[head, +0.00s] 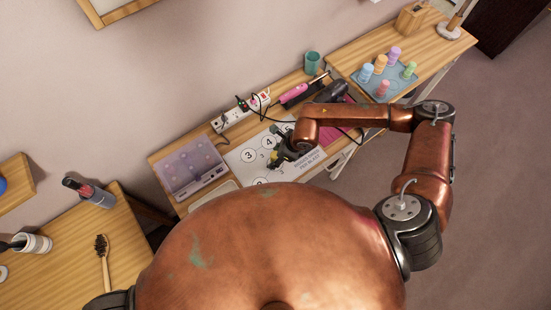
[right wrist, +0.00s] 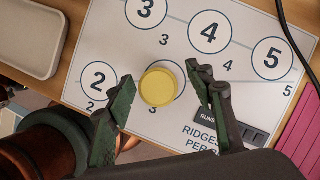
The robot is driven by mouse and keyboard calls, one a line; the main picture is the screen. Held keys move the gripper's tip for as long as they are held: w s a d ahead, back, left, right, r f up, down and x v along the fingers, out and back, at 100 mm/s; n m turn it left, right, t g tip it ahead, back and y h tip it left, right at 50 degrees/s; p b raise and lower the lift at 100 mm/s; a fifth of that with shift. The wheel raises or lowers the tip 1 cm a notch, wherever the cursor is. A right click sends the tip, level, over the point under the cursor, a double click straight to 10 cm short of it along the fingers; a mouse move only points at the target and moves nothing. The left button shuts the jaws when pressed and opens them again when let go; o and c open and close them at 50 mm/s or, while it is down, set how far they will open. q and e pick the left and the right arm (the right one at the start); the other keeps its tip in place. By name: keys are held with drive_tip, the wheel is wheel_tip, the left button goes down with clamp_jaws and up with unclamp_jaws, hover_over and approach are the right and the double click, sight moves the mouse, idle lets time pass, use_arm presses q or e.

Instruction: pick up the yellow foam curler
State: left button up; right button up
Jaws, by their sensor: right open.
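The yellow foam curler (right wrist: 158,88) shows in the right wrist view as a round yellow end, seen from above. It stands on the white numbered sheet (right wrist: 140,45), beside the circle marked 2. My right gripper (right wrist: 160,76) is open, with one dark green finger on each side of the curler. A gap shows between the curler and each finger; I cannot tell how far the tips are above the sheet. In the head view my right gripper (head: 284,157) is over the sheet and mostly hides the curler. My left gripper is not in view.
A power strip (head: 232,116), a pink wand (head: 293,94) and a dark hair dryer (head: 331,91) with cables lie behind the sheet. Several other curlers stand on a blue mat (head: 403,90) at right. A pale tray (right wrist: 30,38) borders the sheet.

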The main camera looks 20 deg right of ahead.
drive_tip(key=shift+c, duration=0.2)
drive_tip(key=c, duration=1.1)
drive_tip(key=shift+r, duration=0.1)
